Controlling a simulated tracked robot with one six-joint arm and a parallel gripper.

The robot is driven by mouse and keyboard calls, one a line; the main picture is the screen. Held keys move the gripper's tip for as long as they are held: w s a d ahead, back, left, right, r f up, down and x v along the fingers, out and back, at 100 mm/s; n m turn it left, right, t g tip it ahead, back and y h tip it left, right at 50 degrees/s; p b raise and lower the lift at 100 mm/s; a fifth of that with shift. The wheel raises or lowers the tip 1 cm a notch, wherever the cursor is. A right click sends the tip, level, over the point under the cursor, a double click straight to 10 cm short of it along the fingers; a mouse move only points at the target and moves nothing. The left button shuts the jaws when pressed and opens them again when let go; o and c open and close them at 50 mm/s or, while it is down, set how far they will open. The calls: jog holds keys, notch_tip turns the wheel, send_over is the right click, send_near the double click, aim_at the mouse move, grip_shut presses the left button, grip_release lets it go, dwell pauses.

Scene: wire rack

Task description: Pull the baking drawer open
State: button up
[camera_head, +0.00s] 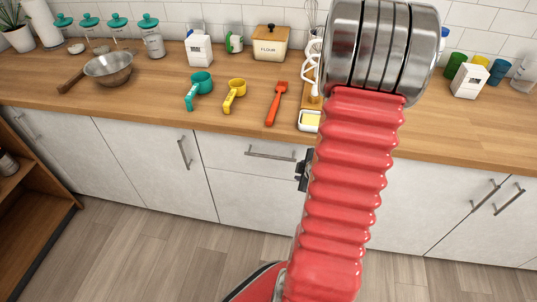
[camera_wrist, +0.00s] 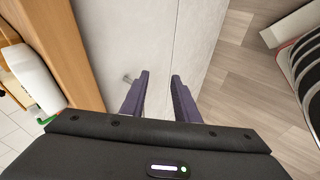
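A white drawer (camera_head: 245,157) with a horizontal metal bar handle (camera_head: 270,155) sits under the wooden counter, left of my red arm; I take it as the baking drawer. It looks closed, and its right part is hidden by my arm. In the wrist view my gripper (camera_wrist: 160,75) has two purple fingers apart, with only the pale cabinet front (camera_wrist: 154,35) showing between them. A small metal piece, likely the handle's end (camera_wrist: 127,78), shows beside the left finger, outside the gap. In the head view only a dark bit of my gripper shows beside my arm, right of the handle.
A wooden shelf unit (camera_head: 35,215) stands at left. The floor (camera_head: 150,255) before the cabinets is clear.

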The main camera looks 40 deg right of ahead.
aim_at(270, 157)
jog(key=shift+s+a+r+n+t+y, duration=0.25)
jog(key=shift+a+n+t, duration=0.5)
jog(key=shift+n+t, duration=0.65)
jog(key=shift+s+a+r+n+t+y, duration=0.1)
jog(key=shift+a+n+t+y, duration=0.25)
jog(key=shift+a+n+t, duration=1.05)
jog(key=shift+s+a+r+n+t+y, duration=0.1)
jog(key=shift+s+a+n+t+y, duration=0.15)
jog(key=shift+n+t, duration=1.2)
jog(key=shift+w+d+m+t, duration=0.1)
jog(key=shift+w+m+t, duration=0.1)
jog(key=shift+m+t, duration=0.25)
jog(key=shift+w+d+f, duration=0.25)
jog(key=shift+w+f, duration=0.05)
jog(key=shift+w, duration=1.95)
jog(key=shift+w+d+f, duration=0.3)
jog(key=shift+w+f, duration=0.05)
jog(key=shift+w, duration=1.85)
jog(key=shift+w+d+f, duration=0.25)
jog(key=shift+w+f, duration=0.05)
jog(key=shift+w, duration=1.95)
jog(key=shift+c, duration=0.4)
grip_shut()
